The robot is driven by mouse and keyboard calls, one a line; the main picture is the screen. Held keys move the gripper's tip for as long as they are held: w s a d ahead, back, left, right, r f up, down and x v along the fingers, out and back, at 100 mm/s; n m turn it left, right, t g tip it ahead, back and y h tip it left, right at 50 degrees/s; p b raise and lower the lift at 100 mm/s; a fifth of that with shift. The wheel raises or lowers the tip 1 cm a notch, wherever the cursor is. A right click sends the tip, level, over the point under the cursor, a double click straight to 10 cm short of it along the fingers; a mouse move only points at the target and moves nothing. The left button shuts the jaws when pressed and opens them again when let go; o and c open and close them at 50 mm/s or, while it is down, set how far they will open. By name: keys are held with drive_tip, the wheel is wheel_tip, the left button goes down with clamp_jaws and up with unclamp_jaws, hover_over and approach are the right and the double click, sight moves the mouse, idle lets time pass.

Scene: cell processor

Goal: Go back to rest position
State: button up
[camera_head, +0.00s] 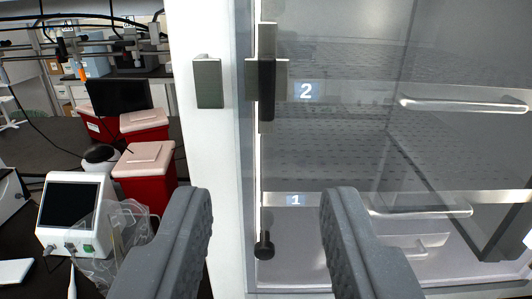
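My gripper (266,225) shows at the bottom of the view. Its two grey padded fingers are wide apart, with nothing between them. Behind the gap stand a white cabinet post and the left edge of a glass-fronted cabinet (340,130). A black knob (264,247) at the lower left of the glass shows between the fingers, farther back. The fingers do not appear to touch anything.
A grey handle or latch (267,78) is on the glass door's edge, by a label "2" (306,91). A label "1" (296,200) is lower. At left are red bins (148,170), a white device with a screen (75,212), a clear plastic bag and a dark monitor (119,96).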

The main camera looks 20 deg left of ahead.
drive_tip(key=w+a+r+m+g, duration=0.1)
drive_tip(key=a+r+m, duration=0.1)
drive_tip(key=a, duration=0.6)
drive_tip(key=a+r+m, duration=0.2)
drive_tip(key=a, duration=0.6)
drive_tip(key=s+a+f+h, duration=0.6)
drive_tip(key=s+a+f, duration=0.3)
drive_tip(key=f, duration=0.2)
drive_tip(key=shift+s+a+g, duration=0.3)
drive_tip(key=shift+a, duration=0.05)
